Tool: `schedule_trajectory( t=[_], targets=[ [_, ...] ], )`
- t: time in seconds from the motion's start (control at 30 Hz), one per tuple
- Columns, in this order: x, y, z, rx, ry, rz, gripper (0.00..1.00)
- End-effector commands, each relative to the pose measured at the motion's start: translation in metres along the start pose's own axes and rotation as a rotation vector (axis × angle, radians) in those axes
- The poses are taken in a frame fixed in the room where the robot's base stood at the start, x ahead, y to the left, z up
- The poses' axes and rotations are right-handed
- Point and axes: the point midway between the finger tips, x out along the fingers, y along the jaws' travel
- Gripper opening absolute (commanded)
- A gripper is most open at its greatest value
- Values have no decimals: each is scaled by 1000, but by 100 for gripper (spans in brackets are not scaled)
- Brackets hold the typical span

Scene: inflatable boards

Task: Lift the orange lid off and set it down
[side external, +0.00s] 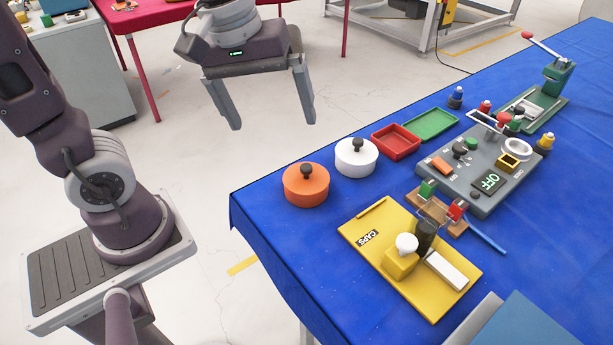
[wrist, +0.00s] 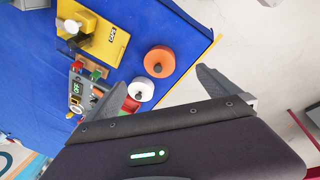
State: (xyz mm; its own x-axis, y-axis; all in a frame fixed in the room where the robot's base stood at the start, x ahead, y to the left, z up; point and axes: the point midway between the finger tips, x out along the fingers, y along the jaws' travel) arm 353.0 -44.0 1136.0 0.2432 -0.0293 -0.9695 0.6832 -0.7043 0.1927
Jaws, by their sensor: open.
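The orange lid (side external: 306,181) with a dark knob sits on a round orange pot near the table's left edge in the side external view. It also shows in the wrist view (wrist: 160,60), seen from above. My gripper (side external: 275,125) is open and empty, held up in the air beyond and above the orange pot, apart from it. In the wrist view my gripper's fingers (wrist: 165,82) are spread, and the orange lid lies past them.
A white lidded pot (side external: 356,156) stands close beside the orange one. A red tray (side external: 396,141) and a green tray (side external: 431,124) lie behind. A yellow board (side external: 365,235) and a grey panel (side external: 480,185) are on the blue table (side external: 300,245). Bare cloth lies in front of the orange pot.

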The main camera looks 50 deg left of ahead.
Motion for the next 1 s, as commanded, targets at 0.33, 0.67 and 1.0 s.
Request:
schedule_trajectory(
  t=[0.33,0.67,1.0],
  targets=[
    [113,30,-48,-767,-70,-241,100],
    [163,17,-36,-785,-71,-250,100],
    [181,14,-34,-782,-68,-244,100]
  ],
)
